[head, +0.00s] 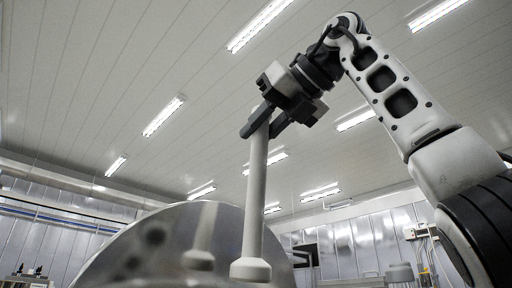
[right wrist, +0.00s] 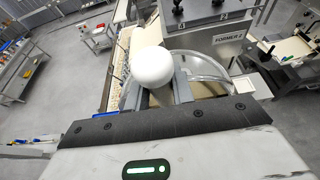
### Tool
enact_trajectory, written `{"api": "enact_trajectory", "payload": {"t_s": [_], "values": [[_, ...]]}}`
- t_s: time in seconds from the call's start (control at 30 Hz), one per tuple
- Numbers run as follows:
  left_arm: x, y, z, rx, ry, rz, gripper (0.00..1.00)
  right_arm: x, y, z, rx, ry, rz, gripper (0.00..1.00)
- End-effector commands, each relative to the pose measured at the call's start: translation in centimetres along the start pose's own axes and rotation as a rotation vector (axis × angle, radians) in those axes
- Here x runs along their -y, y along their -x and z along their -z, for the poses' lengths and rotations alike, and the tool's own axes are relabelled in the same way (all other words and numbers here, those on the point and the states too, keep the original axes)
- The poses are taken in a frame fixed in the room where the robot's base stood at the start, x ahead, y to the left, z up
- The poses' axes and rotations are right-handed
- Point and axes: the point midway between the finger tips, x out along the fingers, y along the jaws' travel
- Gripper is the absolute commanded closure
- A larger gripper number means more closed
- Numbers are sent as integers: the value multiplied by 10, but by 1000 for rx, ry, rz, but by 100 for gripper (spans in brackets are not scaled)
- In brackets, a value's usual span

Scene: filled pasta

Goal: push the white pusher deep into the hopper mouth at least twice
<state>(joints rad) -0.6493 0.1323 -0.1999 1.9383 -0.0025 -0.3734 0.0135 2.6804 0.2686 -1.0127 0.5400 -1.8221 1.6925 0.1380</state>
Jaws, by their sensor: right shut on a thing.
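The white pusher (head: 256,200) hangs nearly upright in the head view, with its wide foot (head: 250,269) at the bottom. My right gripper (head: 262,122) is shut on the pusher's upper shaft. In the right wrist view, the pusher's round white top (right wrist: 153,67) sits between the gripper's fingers (right wrist: 160,92) and hides most of the shaft. The shiny metal hopper (head: 140,252) shows behind the foot and reflects the pusher. Its curved rim (right wrist: 212,68) shows below the gripper in the right wrist view. The foot's depth relative to the mouth cannot be told. My left gripper is not in view.
A machine housing marked FORMER 2 (right wrist: 215,38) stands beyond the hopper. A conveyor (right wrist: 120,60) runs to the left of it. A metal cart (right wrist: 98,36) and shelves (right wrist: 18,70) stand farther left, with open grey floor between. The air around the raised arm is clear.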

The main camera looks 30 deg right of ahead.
Motion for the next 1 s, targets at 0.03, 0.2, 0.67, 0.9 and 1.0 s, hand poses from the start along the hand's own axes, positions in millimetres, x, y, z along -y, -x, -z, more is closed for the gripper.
{"api": "enact_trajectory", "payload": {"t_s": [0.03, 0.2, 0.67, 0.9, 1.0], "values": [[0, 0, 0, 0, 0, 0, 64, 0, 5, 1, 3, 0, 0, 100], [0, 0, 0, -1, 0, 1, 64, 0, 19, 3, 3, 0, 0, 100], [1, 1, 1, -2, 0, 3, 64, 0, 55, 10, 2, 1, 0, 100], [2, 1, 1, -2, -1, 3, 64, 0, 74, 13, 3, -1, 0, 100], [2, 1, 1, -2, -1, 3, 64, 0, 82, 15, 2, -1, 0, 100]]}}
